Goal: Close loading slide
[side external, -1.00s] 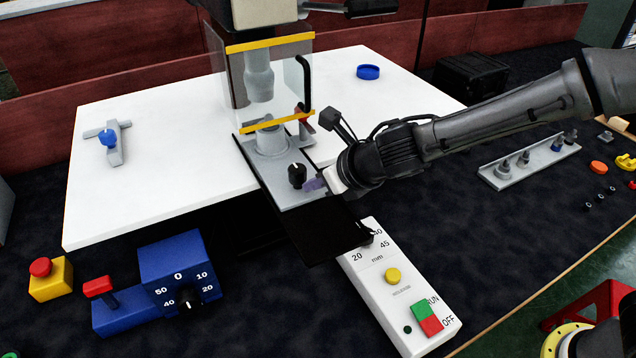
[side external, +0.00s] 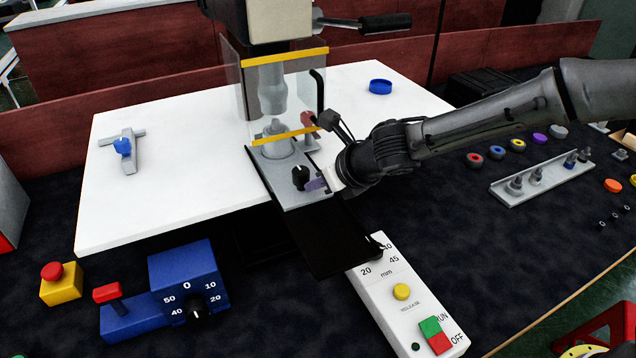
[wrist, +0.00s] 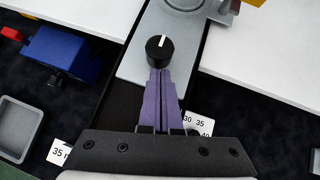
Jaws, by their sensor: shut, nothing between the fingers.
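The loading slide is a grey plate (side external: 292,195) with a black knob (side external: 301,177) near its front end. It sits on a black rail (side external: 335,245) that extends out in front of it. A grey cup-shaped fixture (side external: 277,142) stands on the slide's rear part, under the machine's clear guard. My gripper (side external: 318,184) is shut, with its purple fingertips at the front side of the knob. In the wrist view the shut fingers (wrist: 158,75) reach the lower edge of the knob (wrist: 159,47) and appear to touch it, not straddle it.
The clear guard with yellow bars (side external: 285,95) stands around the spindle above the slide. A white control box (side external: 405,295) lies beside the rail's front end. A blue dial box (side external: 185,275) and a yellow stop-button box (side external: 61,285) sit at front left.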

